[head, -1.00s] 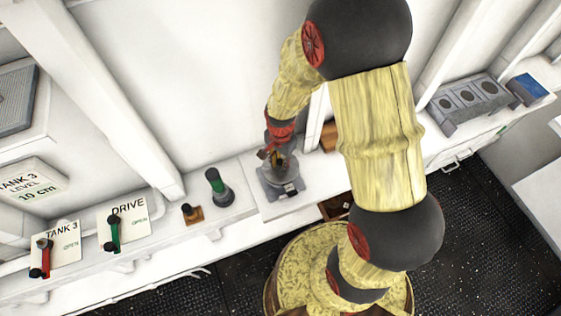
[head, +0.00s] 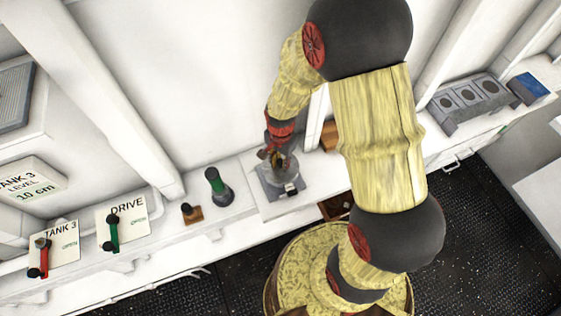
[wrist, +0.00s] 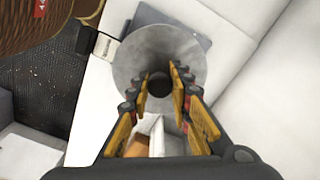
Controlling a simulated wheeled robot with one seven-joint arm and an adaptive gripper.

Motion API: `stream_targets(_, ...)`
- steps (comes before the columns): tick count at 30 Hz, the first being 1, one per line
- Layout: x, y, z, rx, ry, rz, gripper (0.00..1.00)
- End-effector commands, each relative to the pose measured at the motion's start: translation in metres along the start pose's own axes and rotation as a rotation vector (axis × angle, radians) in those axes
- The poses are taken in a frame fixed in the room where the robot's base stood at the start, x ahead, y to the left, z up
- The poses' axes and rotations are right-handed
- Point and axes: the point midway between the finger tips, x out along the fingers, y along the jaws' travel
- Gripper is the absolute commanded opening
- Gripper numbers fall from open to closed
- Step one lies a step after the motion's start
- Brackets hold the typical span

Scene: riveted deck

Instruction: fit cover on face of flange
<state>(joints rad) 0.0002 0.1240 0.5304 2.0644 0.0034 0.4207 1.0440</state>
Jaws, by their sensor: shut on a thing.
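The cover (wrist: 134,58) is a round grey disc with a dark knob at its centre. In the wrist view my gripper (wrist: 158,78) is shut on this knob, with a finger on each side. In the head view my gripper (head: 277,157) points down over the grey flange fixture (head: 291,189) on the bench, and the cover (head: 289,174) is at its tip. The disc hides the flange face in the wrist view, where only a grey base corner shows beyond the rim. I cannot tell whether the cover is seated or slightly above the face.
A green-banded dark post (head: 218,187) and a small wooden block with a black knob (head: 192,214) stand left of the fixture. Lever plates (head: 124,217) are further left. A wooden block (head: 330,136) is close on the right. A grey three-dial panel (head: 468,100) is far right.

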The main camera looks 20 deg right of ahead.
Motion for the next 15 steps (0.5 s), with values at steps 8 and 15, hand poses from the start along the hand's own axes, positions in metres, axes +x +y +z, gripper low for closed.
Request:
stream_targets(8, 0.0012, -0.0003, -0.0001, 0.0, 0.0, -0.001, 0.0)
stream_targets(15, 0.0012, -0.0002, -0.0001, 0.0, 0.0, 0.0, 0.33)
